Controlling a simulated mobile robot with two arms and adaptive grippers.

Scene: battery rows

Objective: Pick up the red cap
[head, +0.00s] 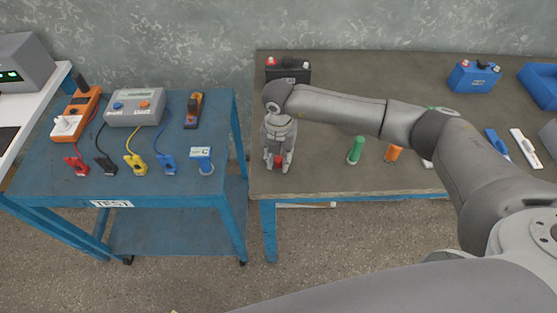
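A small red cap (279,161) shows low between the fingertips of my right gripper, near the left front part of the grey-brown worktable (330,180). My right gripper (279,166) points down, with a finger on each side of the cap. I cannot tell whether the fingers touch it or whether it rests on the tabletop. The fingers partly hide the cap. My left gripper is not in view.
A black battery (290,73) stands behind the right gripper. A green cylinder (356,150) and an orange one (393,153) stand to its right, and a blue battery (474,77) at the back. A blue test cart (222,130) with instruments and leads is left, across a narrow gap.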

